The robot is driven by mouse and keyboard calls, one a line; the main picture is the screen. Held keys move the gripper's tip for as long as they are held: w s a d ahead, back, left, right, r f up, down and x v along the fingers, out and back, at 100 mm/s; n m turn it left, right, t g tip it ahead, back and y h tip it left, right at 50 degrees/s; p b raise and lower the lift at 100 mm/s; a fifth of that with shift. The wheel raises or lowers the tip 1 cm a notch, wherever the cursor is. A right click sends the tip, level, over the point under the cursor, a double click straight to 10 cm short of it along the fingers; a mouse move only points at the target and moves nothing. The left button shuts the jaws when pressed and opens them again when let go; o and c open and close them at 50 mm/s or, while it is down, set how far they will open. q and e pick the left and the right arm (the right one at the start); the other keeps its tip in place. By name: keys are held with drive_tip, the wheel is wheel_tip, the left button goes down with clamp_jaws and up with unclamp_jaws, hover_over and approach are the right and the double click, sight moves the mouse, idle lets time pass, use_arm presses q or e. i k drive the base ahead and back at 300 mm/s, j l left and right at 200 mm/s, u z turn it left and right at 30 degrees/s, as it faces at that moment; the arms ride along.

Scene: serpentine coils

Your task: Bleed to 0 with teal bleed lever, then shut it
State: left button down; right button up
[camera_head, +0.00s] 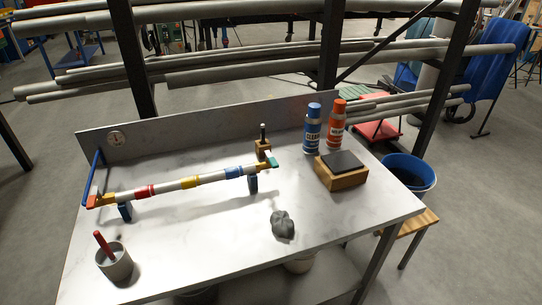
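A grey pipe (212,178) with red, yellow and blue bands lies across the workbench on two dark blue supports. A small teal lever (271,162) sits on the yellow fitting (262,167) at the pipe's right end. An orange fitting (94,201) is at the left end, where a blue tube (93,178) rises toward the back panel. The lever's exact setting cannot be told. Neither of my grippers is in view.
A wooden block with a black peg (263,148) stands just behind the teal lever. A blue bottle (312,129), a red bottle (337,125) and a wooden box with a dark pad (342,174) are to the right. A grey cup (114,263) and a grey cloth (282,224) are in front.

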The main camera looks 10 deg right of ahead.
sight(274, 164)
drive_tip(key=l+z, duration=0.2)
drive_tip(key=l, duration=0.25)
drive_tip(key=i+l+z, duration=0.2)
drive_tip(key=l, duration=0.2)
drive_tip(key=i+l+z, duration=0.2)
drive_tip(key=l, duration=0.2)
drive_tip(key=k, duration=0.1)
